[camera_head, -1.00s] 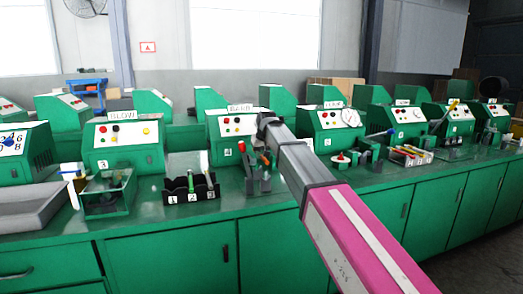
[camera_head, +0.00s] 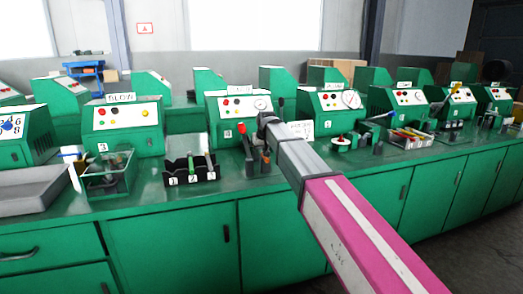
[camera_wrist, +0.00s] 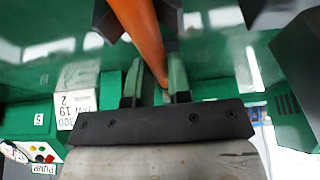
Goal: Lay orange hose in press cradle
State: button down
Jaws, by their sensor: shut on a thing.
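In the wrist view an orange hose (camera_wrist: 143,28) runs between the two fingers of my gripper (camera_wrist: 155,75), which is shut on it. Its far part extends out of the top of that view. Dark grey blocks show on both sides of the hose there; they look like the press cradle (camera_wrist: 172,18), but whether the hose touches them I cannot tell. In the head view my arm hides most of my gripper. The small grey press (camera_head: 254,166) with a red lever (camera_head: 247,140) stands just left of my arm's end, with a small orange piece (camera_head: 266,157) beside it.
A black rack (camera_head: 190,171) marked 1, 2, 3 holds a green piece, left of the press. A clear box (camera_head: 108,178) and a grey tray (camera_head: 35,190) stand further left. Green machines line the bench's back. A tool tray (camera_head: 410,140) is at the right. Bench (camera_head: 215,200) front is mostly clear.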

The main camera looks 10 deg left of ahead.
jog(key=c, duration=1)
grip_release()
jog(key=v, duration=1)
jog(key=shift+s+r, duration=0.1)
jog(key=shift+r, duration=0.3)
